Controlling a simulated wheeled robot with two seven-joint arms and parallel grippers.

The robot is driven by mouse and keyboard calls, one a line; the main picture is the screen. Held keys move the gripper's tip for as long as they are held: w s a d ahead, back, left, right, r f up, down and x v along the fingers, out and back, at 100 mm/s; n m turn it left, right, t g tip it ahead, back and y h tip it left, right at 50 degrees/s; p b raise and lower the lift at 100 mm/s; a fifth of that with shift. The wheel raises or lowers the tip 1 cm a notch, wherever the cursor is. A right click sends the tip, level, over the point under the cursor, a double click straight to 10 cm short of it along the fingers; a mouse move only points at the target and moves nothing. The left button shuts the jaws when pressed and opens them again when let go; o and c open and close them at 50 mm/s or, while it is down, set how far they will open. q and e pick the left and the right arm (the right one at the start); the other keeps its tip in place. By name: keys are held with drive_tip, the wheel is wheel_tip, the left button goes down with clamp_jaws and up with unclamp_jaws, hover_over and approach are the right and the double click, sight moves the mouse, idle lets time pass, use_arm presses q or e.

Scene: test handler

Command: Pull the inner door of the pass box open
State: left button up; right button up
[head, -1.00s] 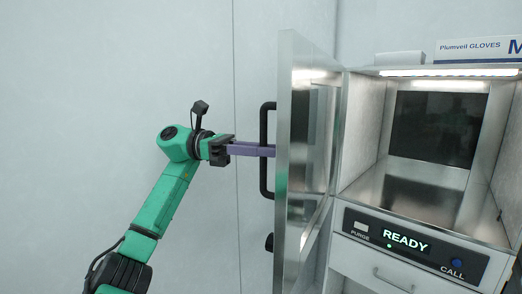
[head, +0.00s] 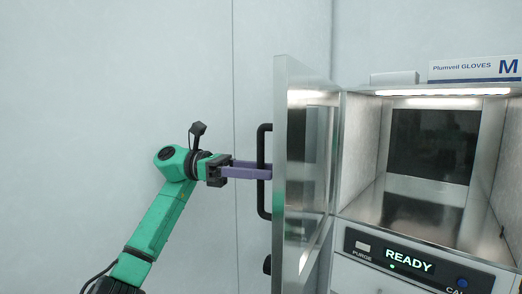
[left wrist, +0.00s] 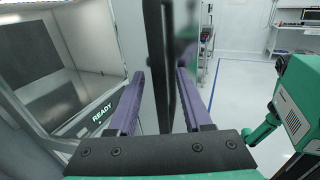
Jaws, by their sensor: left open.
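The pass box (head: 359,135) stands at the right with its lit chamber exposed. Its inner door (head: 282,110), a steel frame with a window, stands swung wide open at the chamber's left side. A black bar handle (head: 262,202) is on the door's outer face. My left gripper (head: 266,172) is open, its purple fingers reaching to the handle. In the left wrist view the handle (left wrist: 157,50) stands between the spread fingers (left wrist: 160,98), with gaps at the sides. My right gripper is out of view.
A panel reading READY (head: 409,261) is below the chamber. A glove box (head: 478,71) sits on top of the pass box. A plain wall is behind my left arm. Clear floor (left wrist: 238,85) shows in the left wrist view.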

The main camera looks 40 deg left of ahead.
use_arm(q)
wheel_tip(320, 180, up, 20)
drive_tip(key=p, duration=0.8)
drive_tip(key=shift+p, duration=0.3)
